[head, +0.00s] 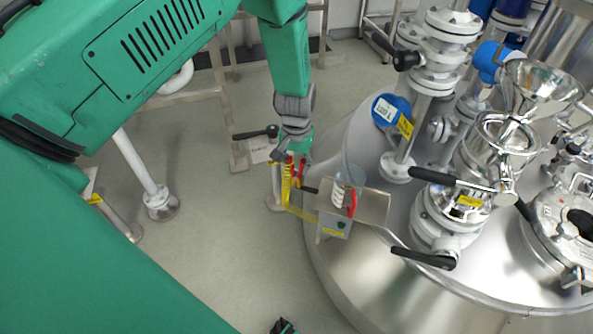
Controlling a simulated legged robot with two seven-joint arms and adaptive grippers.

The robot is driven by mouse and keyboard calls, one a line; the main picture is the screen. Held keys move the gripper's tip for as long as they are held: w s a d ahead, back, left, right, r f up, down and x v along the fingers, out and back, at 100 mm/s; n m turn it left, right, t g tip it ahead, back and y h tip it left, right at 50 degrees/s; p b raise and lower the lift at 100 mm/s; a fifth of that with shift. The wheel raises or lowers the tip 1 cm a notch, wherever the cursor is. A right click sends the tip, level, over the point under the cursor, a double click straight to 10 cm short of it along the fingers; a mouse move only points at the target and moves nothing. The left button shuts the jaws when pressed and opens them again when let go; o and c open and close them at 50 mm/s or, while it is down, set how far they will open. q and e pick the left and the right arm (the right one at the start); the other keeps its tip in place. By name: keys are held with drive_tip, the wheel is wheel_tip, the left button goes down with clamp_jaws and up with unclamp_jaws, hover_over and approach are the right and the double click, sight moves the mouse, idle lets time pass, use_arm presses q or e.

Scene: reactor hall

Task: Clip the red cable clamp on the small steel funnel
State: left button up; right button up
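My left gripper (292,152) points down in the middle of the head view, left of the steel vessel. It appears shut on a small red clamp (300,171) with a yellow coiled cord (286,184) hanging below it. The fingers hide part of the clamp. A small steel funnel (505,133) sits among the fittings on the vessel at the right, well apart from the gripper. A larger shiny funnel (542,79) stands just above and behind it.
A small steel shelf (372,207) at the vessel's edge carries a clear cylinder and a red piece (351,204). Grey floor (220,245) is open at left.

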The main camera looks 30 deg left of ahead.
sight(297, 159)
use_arm(q)
drive_tip(key=shift+d+r, duration=0.1)
drive_tip(key=shift+d, duration=0.15)
use_arm(e)
drive_tip(key=shift+d+f, duration=0.1)
drive_tip(key=shift+d, duration=0.2)
use_arm(q)
drive_tip(key=shift+a+r+p, duration=0.15)
drive_tip(key=shift+r+p, duration=0.55)
drive_tip(key=shift+p, duration=0.05)
drive_tip(key=shift+r+p, duration=1.4)
drive_tip(key=shift+r, duration=0.2)
use_arm(e)
wheel_tip(297, 159, up, 4)
drive_tip(key=shift+a+r, duration=0.1)
drive_tip(key=shift+r, duration=0.05)
use_arm(q)
drive_tip(key=shift+f, duration=0.1)
